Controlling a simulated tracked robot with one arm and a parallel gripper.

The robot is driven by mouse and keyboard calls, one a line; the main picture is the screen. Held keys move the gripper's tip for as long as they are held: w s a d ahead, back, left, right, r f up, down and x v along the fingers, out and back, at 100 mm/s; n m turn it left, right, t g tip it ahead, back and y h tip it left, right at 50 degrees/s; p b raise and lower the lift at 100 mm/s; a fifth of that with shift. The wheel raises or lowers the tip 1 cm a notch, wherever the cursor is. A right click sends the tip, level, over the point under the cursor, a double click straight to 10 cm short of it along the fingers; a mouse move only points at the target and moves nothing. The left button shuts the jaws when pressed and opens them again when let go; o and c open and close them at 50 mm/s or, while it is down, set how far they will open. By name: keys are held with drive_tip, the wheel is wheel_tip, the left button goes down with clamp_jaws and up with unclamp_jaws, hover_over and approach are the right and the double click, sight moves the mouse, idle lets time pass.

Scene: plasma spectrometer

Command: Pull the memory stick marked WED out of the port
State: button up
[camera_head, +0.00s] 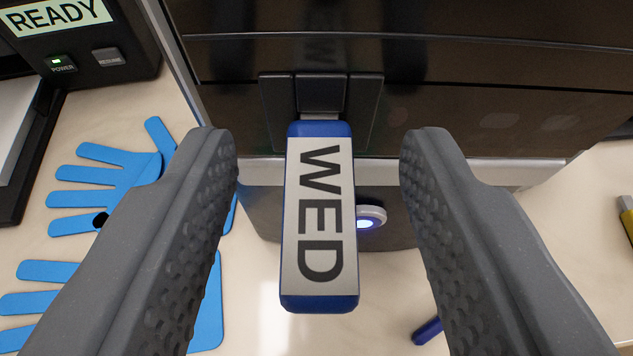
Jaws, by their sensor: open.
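The memory stick marked WED (319,218) is blue with a white label. It sticks out of the port (320,95) in the dark front panel of the instrument, pointing toward me, with a strip of its metal plug showing at the port. My gripper (320,145) is open, with one grey padded finger on each side of the stick. There is a clear gap between each finger and the stick, and neither touches it.
A round button (370,217) with a blue light sits just right of and behind the stick. Blue gloves (110,185) lie on the bench at left, near a box with a READY display (55,17). A blue object (427,331) lies lower right, and a yellow-grey item (627,215) is at the right edge.

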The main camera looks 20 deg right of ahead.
drive_tip(key=v, duration=1.3)
drive_tip(key=s+a+r+n+t+y, duration=0.1)
drive_tip(key=a+r, duration=0.3)
drive_tip(key=r, duration=0.6)
drive_tip(key=s+a+r+n+y, duration=0.1)
drive_tip(key=a+r, duration=0.4)
drive_tip(key=r, duration=0.6)
drive_tip(key=s+a+r+t+y, duration=0.1)
drive_tip(key=s+a+r, duration=0.2)
drive_tip(key=r, duration=0.8)
drive_tip(key=shift+a+n+t, duration=0.3)
drive_tip(key=shift+a+n, duration=0.1)
drive_tip(key=shift+a, duration=0.45)
drive_tip(key=shift+n+y, duration=0.5)
drive_tip(key=shift+y, duration=0.2)
drive_tip(key=s+a+r, duration=0.1)
drive_tip(key=s+r, duration=0.3)
drive_tip(key=r, duration=0.1)
drive_tip(key=s+a+r, duration=0.1)
drive_tip(key=s+r, duration=0.1)
drive_tip(key=shift+s+a+r, duration=0.1)
drive_tip(key=shift+a+r, duration=0.2)
drive_tip(key=shift+a, duration=0.05)
drive_tip(key=shift+c, duration=0.7)
